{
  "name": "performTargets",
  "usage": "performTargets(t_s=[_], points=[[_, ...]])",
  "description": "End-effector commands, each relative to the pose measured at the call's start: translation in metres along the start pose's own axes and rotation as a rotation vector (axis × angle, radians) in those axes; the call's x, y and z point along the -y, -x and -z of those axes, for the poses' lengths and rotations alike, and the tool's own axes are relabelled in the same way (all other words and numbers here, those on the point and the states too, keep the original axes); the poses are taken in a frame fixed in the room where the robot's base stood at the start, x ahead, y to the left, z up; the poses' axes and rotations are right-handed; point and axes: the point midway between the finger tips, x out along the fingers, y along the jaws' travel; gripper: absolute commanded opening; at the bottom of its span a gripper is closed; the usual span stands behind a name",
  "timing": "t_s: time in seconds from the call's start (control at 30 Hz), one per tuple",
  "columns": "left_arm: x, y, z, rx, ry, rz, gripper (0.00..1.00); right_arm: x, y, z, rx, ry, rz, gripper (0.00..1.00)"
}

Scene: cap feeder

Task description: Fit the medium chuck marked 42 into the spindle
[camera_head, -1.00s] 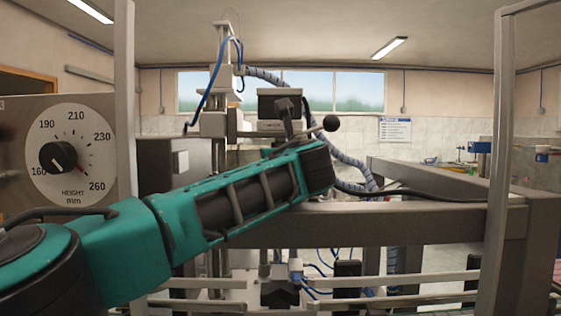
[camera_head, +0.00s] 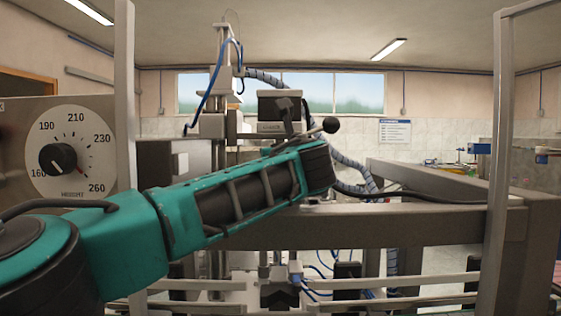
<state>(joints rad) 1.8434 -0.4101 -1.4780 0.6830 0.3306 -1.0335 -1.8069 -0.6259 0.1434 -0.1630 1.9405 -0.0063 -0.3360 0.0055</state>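My teal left arm reaches in from the lower left across the front of the machine and ends in a dark wrist beside a black ball-ended lever (camera_head: 330,124). I cannot make out the fingers of my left gripper; the wrist and machine parts hide that area. A grey block with a small label plate (camera_head: 270,127) stands behind the wrist, below a dark box-like head (camera_head: 279,101). I cannot tell whether this is the spindle. No chuck marked 42 can be made out. My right arm and gripper are out of the picture.
A thick grey beam (camera_head: 420,224) crosses the front, with upright posts (camera_head: 498,165) at the sides. Rails (camera_head: 400,303) run low in front. A vertical column with blue hoses (camera_head: 221,70) stands behind.

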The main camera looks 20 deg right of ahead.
Motion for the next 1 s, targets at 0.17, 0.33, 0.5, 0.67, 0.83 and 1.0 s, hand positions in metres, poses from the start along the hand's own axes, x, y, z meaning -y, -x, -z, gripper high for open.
performTargets(t_s=[0.17, 0.33, 0.5, 0.67, 0.83, 1.0], points=[[-0.0002, 0.0, -0.0011, 0.001, -0.002, 0.0, 0.1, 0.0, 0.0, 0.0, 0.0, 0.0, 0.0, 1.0], [-0.0003, 0.0, -0.0016, 0.0, 0.0, 0.0, 0.41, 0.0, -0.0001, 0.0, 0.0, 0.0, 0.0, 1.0], [-0.0002, -0.0001, -0.0012, -0.001, 0.0, 0.0, 0.57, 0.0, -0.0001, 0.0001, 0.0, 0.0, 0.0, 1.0], [-0.0002, 0.0, -0.0011, -0.001, 0.0, 0.0, 0.7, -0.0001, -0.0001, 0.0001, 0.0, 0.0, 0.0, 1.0], [-0.0001, -0.0001, -0.0006, -0.001, 0.0, 0.0, 0.7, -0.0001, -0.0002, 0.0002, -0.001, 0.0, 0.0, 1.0], [-0.0002, 0.0033, 0.0001, -0.001, 0.0, -0.001, 0.7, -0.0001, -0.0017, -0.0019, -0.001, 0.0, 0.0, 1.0]])
